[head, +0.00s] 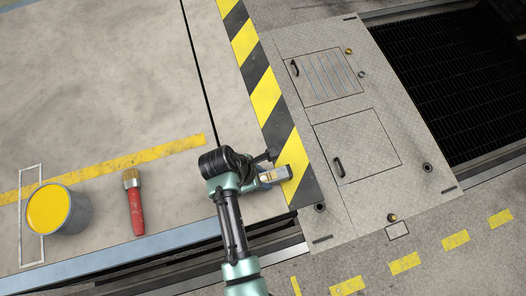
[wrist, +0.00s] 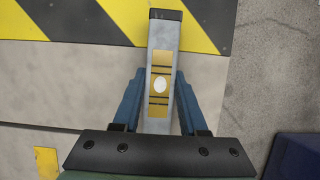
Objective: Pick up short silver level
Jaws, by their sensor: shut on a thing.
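The short silver level (wrist: 162,45) is a grey bar with a black end cap and a yellow panel holding a pale oval vial. In the wrist view it points up the picture between the two blue fingers of my gripper (wrist: 159,92), which are shut on it. In the head view the level (head: 278,174) sticks out to the right of my gripper (head: 262,178), over the black and yellow striped edge. Its near end is hidden by the gripper. I cannot tell whether it still touches the surface below.
The striped edge band (head: 262,92) borders a metal plate with hatches (head: 357,147) on the right. A dark grated pit (head: 446,75) lies beyond.

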